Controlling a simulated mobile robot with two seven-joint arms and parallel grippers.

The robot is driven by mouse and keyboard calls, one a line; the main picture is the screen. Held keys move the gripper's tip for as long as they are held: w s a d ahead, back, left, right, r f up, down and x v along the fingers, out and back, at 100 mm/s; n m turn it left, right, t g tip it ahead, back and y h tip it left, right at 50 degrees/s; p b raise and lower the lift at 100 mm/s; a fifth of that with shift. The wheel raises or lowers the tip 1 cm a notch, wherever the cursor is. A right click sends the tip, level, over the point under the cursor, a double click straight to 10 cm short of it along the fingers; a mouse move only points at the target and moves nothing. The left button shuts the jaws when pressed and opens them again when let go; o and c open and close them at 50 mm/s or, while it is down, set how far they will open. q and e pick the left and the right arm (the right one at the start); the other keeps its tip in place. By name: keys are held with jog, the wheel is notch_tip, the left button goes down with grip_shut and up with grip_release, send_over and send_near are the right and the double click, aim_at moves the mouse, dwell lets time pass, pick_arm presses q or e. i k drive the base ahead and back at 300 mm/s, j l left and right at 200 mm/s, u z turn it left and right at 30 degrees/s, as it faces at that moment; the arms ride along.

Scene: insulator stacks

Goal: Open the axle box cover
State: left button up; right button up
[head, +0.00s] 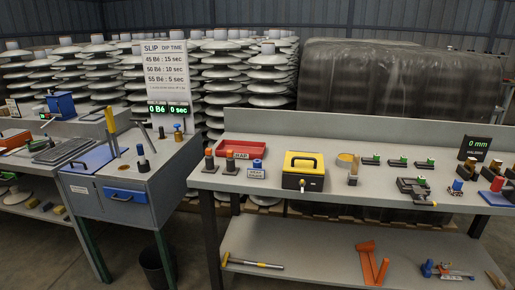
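The axle box (303,182) appears to be the dark box on the workbench, right of the red tray. Its yellow cover (291,168) lies flat on top and looks shut. A black handle (304,158) is on the cover. A small pale, yellowish fitting (302,187) shows at the front of the box. The inside of the box is hidden. Neither of my grippers is in view.
The workbench (225,183) also carries a red tray (248,154), a yellow ring (345,158), a dark vise-like fixture (413,188) and small green-topped parts. A lower shelf (310,243) holds a hammer (252,263). A blue-topped station (90,158) stands left; a bin (155,262) is on the floor.

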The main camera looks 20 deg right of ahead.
aim_at(297, 162)
jog(key=i+z, duration=0.1)
jog(key=z, duration=0.9)
jog(key=i+j+z, duration=0.2)
jog(key=z, duration=0.25)
jog(key=i+j+z, duration=0.35)
jog(key=z, duration=0.15)
jog(key=i+j, duration=0.15)
jog(key=j, duration=0.15)
jog(key=i+j+z, duration=0.1)
jog(key=j, duration=0.2)
jog(key=i+j, duration=0.2)
jog(key=j, duration=0.15)
jog(key=i+j+z, duration=0.1)
jog(key=j, duration=0.2)
jog(key=i, duration=0.05)
